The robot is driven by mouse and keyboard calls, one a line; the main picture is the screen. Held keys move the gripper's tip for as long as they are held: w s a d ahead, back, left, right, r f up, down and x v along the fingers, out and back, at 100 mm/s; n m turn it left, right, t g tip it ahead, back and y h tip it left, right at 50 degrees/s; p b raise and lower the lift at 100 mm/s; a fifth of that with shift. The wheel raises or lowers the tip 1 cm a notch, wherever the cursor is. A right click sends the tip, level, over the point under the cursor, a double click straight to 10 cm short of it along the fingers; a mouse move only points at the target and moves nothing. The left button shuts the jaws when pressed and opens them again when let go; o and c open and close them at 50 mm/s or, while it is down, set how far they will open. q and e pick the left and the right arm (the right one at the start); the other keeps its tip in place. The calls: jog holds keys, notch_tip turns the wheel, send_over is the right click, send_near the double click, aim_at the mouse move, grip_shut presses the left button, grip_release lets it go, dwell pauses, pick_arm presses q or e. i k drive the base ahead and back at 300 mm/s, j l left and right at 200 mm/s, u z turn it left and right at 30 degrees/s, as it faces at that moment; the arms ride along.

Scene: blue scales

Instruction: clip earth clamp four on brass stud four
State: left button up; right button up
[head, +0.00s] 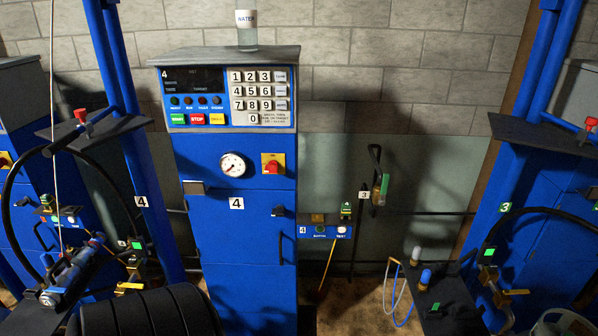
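A small blue box marked 4 (325,231) stands right of the blue scale cabinet (236,235), which also carries a 4. A brass-coloured piece (318,218) sits on its top edge. A small green tagged piece (346,210) stands at its right end, and a thin yellow cable (326,265) hangs below. I cannot tell for sure which of these small pieces is earth clamp four or brass stud four. Neither of my grippers can be made out in this view.
A blue and grey tool (70,272) hangs on a line at the left, above a black ribbed cylinder (146,312). Blue posts stand at both sides. A dark shelf (430,295) with two small bottles juts in at lower right. Floor shows between cabinet and shelf.

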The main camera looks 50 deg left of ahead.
aim_at(346, 207)
jog(key=i+u, duration=0.15)
jog(key=u, duration=0.3)
jog(key=i+u, duration=0.2)
jog(key=u, duration=0.3)
jog(key=i+u, duration=0.2)
jog(key=u, duration=0.25)
jog(key=i+l+u, duration=0.1)
jog(key=u, duration=0.35)
jog(key=i+l+u, duration=0.3)
jog(key=u, duration=0.15)
jog(key=l, duration=0.1)
